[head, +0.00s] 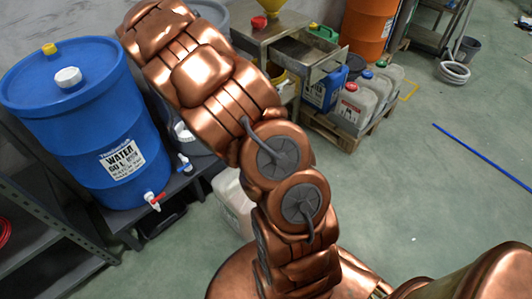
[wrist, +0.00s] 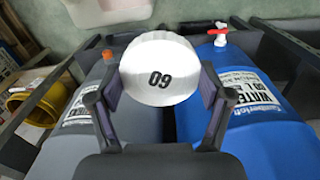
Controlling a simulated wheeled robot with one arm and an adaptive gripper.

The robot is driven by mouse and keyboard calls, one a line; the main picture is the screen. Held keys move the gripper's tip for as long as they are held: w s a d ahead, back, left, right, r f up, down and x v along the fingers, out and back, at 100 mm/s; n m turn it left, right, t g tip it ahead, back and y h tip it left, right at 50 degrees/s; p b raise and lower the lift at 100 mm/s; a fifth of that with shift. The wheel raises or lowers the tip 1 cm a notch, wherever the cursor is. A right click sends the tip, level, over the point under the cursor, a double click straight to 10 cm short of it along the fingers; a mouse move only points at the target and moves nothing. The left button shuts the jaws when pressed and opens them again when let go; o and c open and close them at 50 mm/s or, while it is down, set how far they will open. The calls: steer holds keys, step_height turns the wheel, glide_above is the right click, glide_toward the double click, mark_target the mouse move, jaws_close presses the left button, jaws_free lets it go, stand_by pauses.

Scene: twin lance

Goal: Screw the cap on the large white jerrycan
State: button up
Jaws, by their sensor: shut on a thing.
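In the wrist view my gripper (wrist: 160,82) is shut on a white round cap (wrist: 160,62) marked with dark digits, a finger on each side of it. The cap is held above the two barrels. In the head view a white jerrycan (head: 232,203) stands on the floor, largely hidden behind my arm. A white container at the top edge of the wrist view (wrist: 106,10) appears to be the same jerrycan, beyond the cap. Its mouth is not visible in either view. My gripper is not clearly visible in the head view.
A blue water barrel (head: 85,125) with a red-handled tap stands on a dark rack at left, beside a grey barrel (wrist: 85,125). Smaller jerrycans (head: 353,108) stand on a pallet near a metal bench (head: 275,28). A blue rod (head: 482,157) lies on open green floor at right.

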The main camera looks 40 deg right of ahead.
steer(key=s+d+f+m+b, duration=0.2)
steer(key=s+d+f+b, duration=0.2)
steer(key=d+f+b, duration=0.75)
steer(key=s+d+f+m+b, duration=0.2)
steer(key=s+d+f+b, duration=0.3)
steer(key=d+f, duration=1.05)
steer(key=shift+n, duration=0.3)
steer(key=shift+w+d+f+b, duration=0.15)
steer(key=shift+f+b, duration=0.35)
steer(key=shift+f, duration=0.5)
steer(key=shift+w+a+f+b, duration=0.15)
steer(key=shift+f+b, duration=0.3)
steer(key=shift+f, duration=0.5)
steer(key=shift+w+d+f+b, duration=0.2)
steer(key=shift+f+b, duration=0.3)
steer(key=shift+f, duration=0.5)
steer(key=shift+s+a+p, duration=0.1)
steer(key=shift+s+p, duration=0.05)
steer(key=shift+p, duration=0.3)
steer(key=shift+f+p, duration=0.35)
steer(key=shift+f, duration=0.8)
stand_by(0.4)
